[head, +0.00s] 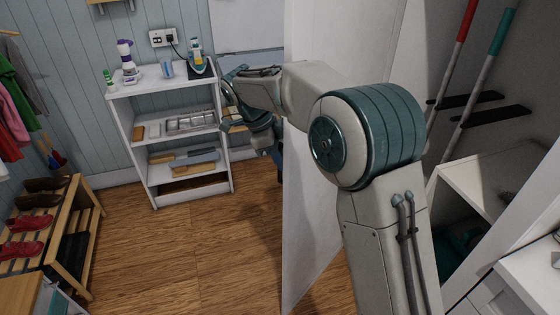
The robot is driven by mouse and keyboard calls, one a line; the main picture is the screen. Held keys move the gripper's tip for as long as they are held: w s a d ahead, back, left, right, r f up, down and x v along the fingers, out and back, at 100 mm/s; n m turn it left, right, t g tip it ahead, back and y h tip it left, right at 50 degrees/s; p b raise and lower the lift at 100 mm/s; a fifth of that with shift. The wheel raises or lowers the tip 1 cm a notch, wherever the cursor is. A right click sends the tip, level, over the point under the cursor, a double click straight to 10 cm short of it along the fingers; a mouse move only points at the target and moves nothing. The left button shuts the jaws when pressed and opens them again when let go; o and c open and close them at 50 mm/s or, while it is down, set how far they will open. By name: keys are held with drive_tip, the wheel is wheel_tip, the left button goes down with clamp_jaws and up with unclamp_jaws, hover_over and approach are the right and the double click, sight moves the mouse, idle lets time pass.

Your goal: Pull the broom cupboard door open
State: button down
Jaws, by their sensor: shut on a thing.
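The broom cupboard door (308,215) is a tall white panel standing well open, swung out from the cupboard (490,180) on the right. Its inner face is towards me. My arm reaches across the door, and my gripper (270,145) is at the door's free edge, on the left. The gripper is shut on the door's handle; the fingertips and the handle are mostly hidden by the door edge and the wrist. Inside the cupboard, a red-topped pole (459,45) and a teal-topped pole (487,75) lean at a slant in the picture.
A wooden shoe rack (75,235) is at the left. The wooden floor (200,250) between rack and door is clear.

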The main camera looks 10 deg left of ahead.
drive_tip(key=shift+a, duration=0.2)
drive_tip(key=c, duration=1.5)
unclamp_jaws()
drive_tip(key=shift+w, duration=0.1)
drive_tip(key=p+v, duration=0.1)
drive_tip(key=v, duration=1.2)
drive_tip(key=shift+r, duration=0.4)
